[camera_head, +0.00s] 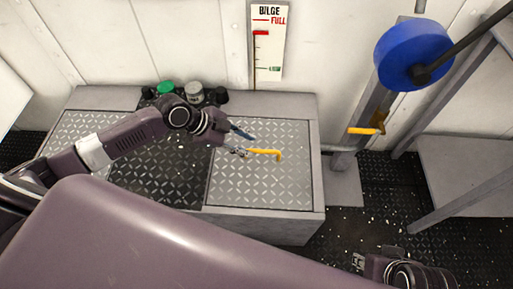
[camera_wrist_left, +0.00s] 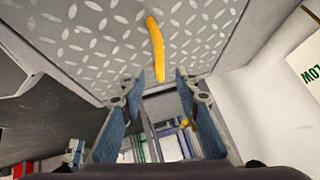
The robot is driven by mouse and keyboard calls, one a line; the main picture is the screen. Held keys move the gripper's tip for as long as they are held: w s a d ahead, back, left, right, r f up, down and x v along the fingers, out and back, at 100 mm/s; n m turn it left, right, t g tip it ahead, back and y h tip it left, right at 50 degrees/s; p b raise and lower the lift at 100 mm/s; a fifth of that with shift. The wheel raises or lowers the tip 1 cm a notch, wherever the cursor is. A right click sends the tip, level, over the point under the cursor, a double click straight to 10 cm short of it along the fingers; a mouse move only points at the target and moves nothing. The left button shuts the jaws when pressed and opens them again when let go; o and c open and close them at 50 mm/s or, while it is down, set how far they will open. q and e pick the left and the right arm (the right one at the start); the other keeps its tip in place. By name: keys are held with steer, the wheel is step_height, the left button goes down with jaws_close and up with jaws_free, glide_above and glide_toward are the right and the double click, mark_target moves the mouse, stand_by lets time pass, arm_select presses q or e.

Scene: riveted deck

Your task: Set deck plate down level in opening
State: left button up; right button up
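The grey diamond-pattern deck plate (camera_head: 285,185) lies on the right part of the bench top and looks level and flush with its frame. Whether a small gap remains under it, I cannot tell. A yellow handle (camera_head: 265,153) stands on the plate and also shows in the left wrist view (camera_wrist_left: 156,50). My left gripper (camera_head: 240,142) is over the plate's left part, beside the handle. Its blue-padded fingers (camera_wrist_left: 168,105) are apart with nothing between them, and the handle is beyond their tips. My right gripper (camera_head: 358,262) is low at the lower right, away from the plate; its fingers are unclear.
A dark textured panel (camera_head: 150,185) lies left of the plate, with another grey plate (camera_head: 75,130) beyond it. Several small jars, one green-lidded (camera_head: 165,88), stand at the bench's back. A blue wheel (camera_head: 405,52) and yellow lever (camera_head: 362,131) are at right.

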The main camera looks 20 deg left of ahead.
arm_select(q)
steer(key=shift+v, duration=2.2)
